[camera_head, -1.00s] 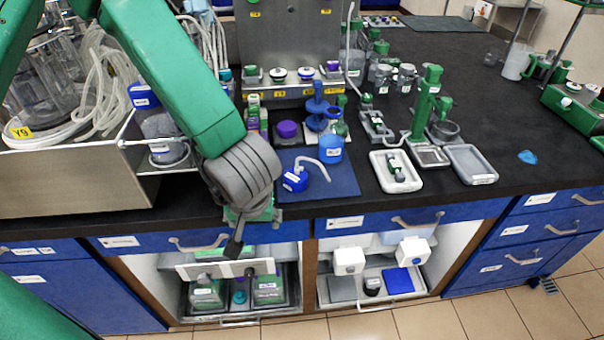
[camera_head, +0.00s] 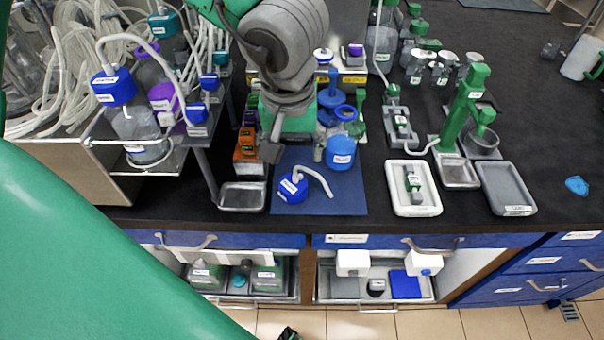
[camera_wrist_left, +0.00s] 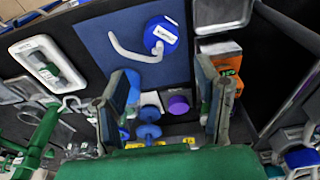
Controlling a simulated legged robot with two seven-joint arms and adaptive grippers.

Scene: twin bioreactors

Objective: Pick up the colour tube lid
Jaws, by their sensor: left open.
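A blue lid with a bent white tube (camera_head: 292,188) lies on the dark blue mat (camera_head: 345,203) on the black bench. It also shows in the left wrist view (camera_wrist_left: 162,34), beyond the fingertips. My left gripper (camera_head: 277,143) hangs over the back edge of the mat, behind the lid in the head view. In the left wrist view its two fingers (camera_wrist_left: 163,78) are wide apart with nothing between the tips. A purple-topped item (camera_wrist_left: 178,104) is below the fingers and is hidden by my arm in the head view. My right gripper does not show.
An orange box (camera_head: 248,160) and a metal tray (camera_head: 242,196) stand left of the mat. A blue bottle (camera_head: 341,153) stands at its back right. A white tray (camera_head: 413,190) and a green stand (camera_head: 466,110) are further right. The mat's front right is clear.

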